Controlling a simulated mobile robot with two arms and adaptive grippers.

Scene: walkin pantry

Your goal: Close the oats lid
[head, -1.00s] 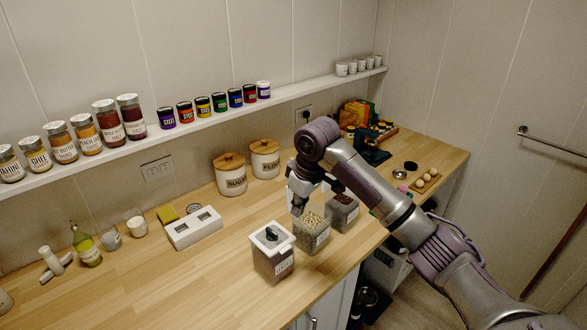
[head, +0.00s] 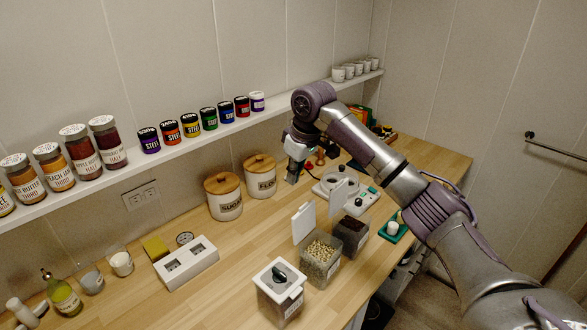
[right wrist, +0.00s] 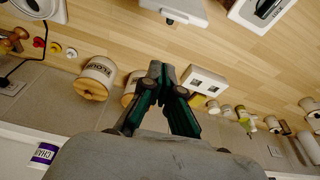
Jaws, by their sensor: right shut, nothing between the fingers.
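Three clear canisters stand in a row near the counter's front edge in the head view; I cannot read their labels to tell which is oats. The middle canister (head: 322,262) holds pale grains, and its white lid (head: 304,222) stands upright, open, at its back. The canister of dark contents (head: 352,236) also has its white lid (head: 338,198) raised. The nearest canister (head: 281,303) has its lid (head: 279,277) shut. My right gripper (head: 292,179) is shut and empty, above and behind the raised lids. It also shows in the right wrist view (right wrist: 156,68). My left gripper is out of view.
Sugar (head: 224,198) and flour (head: 260,177) jars stand behind, near the wall. A white box with two dark windows (head: 187,262) lies to the left. A white appliance (head: 345,188) is at the right. A shelf (head: 190,140) of jars runs along the wall.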

